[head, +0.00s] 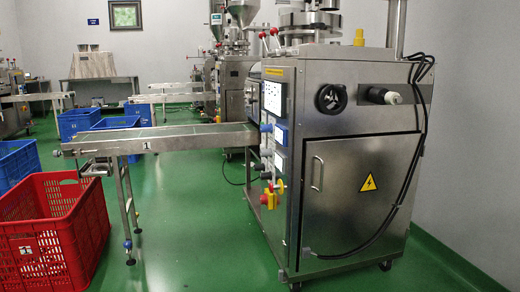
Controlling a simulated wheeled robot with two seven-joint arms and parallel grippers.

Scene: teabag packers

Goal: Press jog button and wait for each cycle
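A steel packing machine (335,130) stands at the right, on small casters. Its narrow control side faces left and is seen at a steep angle. On it are a white screen panel (274,98), blue-framed units (281,135), several protruding knobs or buttons (266,152) and a red and yellow switch (270,197). I cannot tell which of these is the jog button. A conveyor (190,137) marked 1 runs left from the machine. Neither of my grippers shows in the head view.
A red crate (45,225) stands below the conveyor's left end, with blue crates (78,121) behind it. A black cable (414,150) hangs down the machine's right side. Another machine (232,75) stands behind.

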